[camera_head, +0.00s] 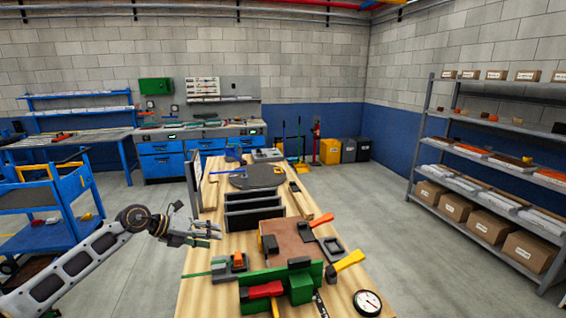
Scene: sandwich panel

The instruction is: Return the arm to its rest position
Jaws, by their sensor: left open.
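My left arm (85,265) comes in from the lower left. My left gripper (205,231) is open and empty, at the left edge of the wooden workbench (205,292). My right arm and right gripper are not in view.
The bench holds a brown board (287,238), a green block (300,288), a red-handled tool (262,290), a yellow-handled tool (346,263) and a round gauge (368,301). A blue cart (60,205) stands left, shelving (480,165) right.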

